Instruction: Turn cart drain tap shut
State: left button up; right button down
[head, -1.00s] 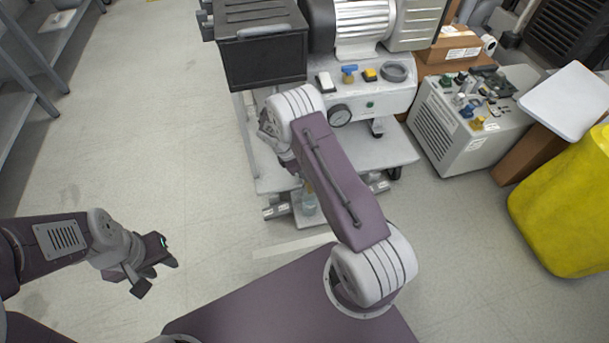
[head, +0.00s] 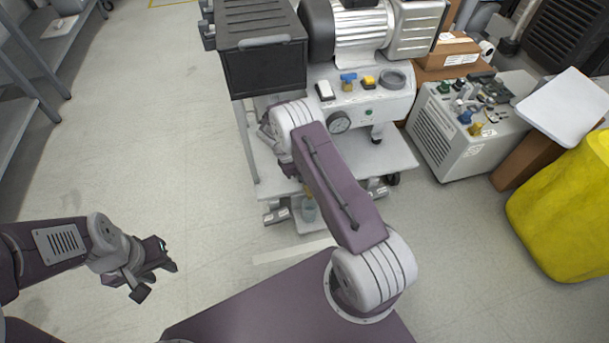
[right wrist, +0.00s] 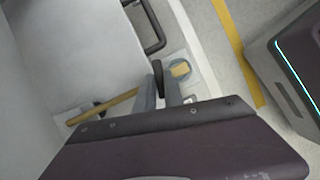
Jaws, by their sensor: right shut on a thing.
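The cart (head: 395,152) stands ahead, with a control panel and pressure gauge. In the right wrist view, a brass-coloured pipe (right wrist: 103,107) runs from a pale plate to my right gripper (right wrist: 159,88). A dark lever, seemingly the drain tap's handle (right wrist: 157,70), sits between its grey fingers, which are shut on it. My left gripper (head: 157,279) is open and empty above the floor at left.
A black box (head: 262,65) and a motor unit (head: 360,38) top the cart. Another grey unit (head: 455,150), cardboard boxes and a yellow bag (head: 565,205) stand at right. A grey shelf (head: 25,105) is at far left. The floor between shelf and cart is clear.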

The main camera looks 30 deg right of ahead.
jog(key=shift+w+m+g, duration=0.1)
jog(key=shift+m+g, duration=0.2)
jog(key=shift+m, duration=0.7)
jog(key=m, duration=0.1)
jog(key=m+y, duration=0.1)
jog(key=shift+d+f+m+g+b, duration=0.15)
jog(key=shift+m+g+b, duration=0.15)
jog(key=shift+g+b, duration=0.1)
jog(key=m+b, duration=0.1)
jog(key=m, duration=0.1)
jog(key=m+y+b, duration=0.1)
jog(key=m, duration=0.1)
jog(key=shift+w+d+g+y, duration=0.15)
jog(key=shift+g+y, duration=0.15)
jog(key=shift+g, duration=0.1)
jog(key=shift+d+m+y+b, duration=0.1)
jog(key=shift+m+y+b, duration=0.5)
jog(key=shift+m, duration=1.2)
jog(key=c, duration=1.4)
grip_release()
jog(key=shift+c, duration=0.2)
